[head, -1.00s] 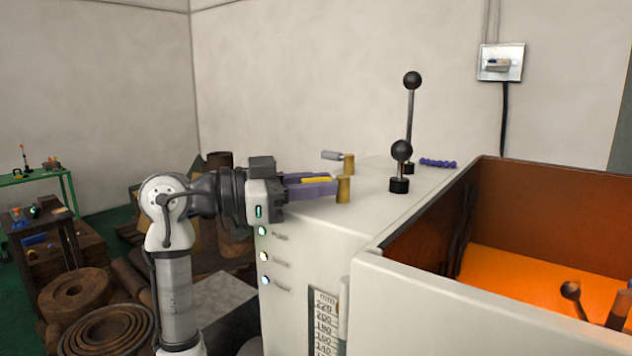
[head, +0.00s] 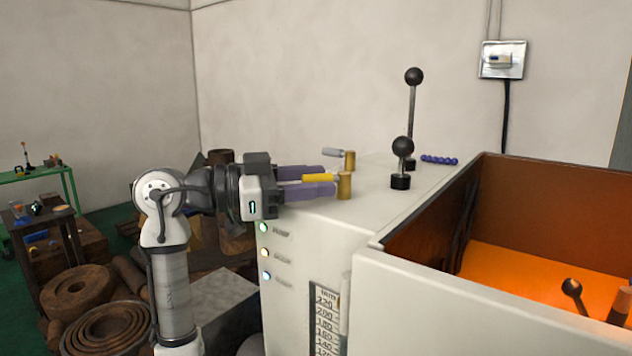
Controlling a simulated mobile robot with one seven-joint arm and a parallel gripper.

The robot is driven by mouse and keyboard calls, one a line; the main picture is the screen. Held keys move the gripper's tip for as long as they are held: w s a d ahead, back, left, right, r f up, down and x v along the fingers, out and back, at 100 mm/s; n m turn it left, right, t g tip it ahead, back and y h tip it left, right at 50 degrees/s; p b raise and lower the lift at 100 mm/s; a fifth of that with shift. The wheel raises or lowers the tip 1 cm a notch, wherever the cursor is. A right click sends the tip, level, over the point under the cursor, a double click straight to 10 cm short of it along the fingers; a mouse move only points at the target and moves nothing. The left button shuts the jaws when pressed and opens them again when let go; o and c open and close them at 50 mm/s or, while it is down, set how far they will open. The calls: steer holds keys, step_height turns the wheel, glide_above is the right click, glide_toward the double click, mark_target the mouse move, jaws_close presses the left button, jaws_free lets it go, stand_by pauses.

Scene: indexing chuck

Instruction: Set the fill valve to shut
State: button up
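Two brass valves stand on the left part of the white machine top. The nearer one (head: 344,186) has a yellow lever (head: 318,178) pointing left. The farther one (head: 350,160) has a grey lever (head: 332,152), also pointing left. I cannot read which is the fill valve. My gripper (head: 327,179) reaches in from the left with its purple fingers parted. One finger is above and behind the yellow lever and one below and in front, with a visible gap at the upper finger. Part of the yellow lever is hidden between the fingers.
Two black-knobbed levers (head: 402,148) (head: 412,95) stand right of the valves. A deep orange-floored bin (head: 470,275) fills the right. Lamps and a level scale (head: 325,320) are on the machine's front.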

steer(key=b+v, duration=0.2)
steer(key=v, duration=1.1)
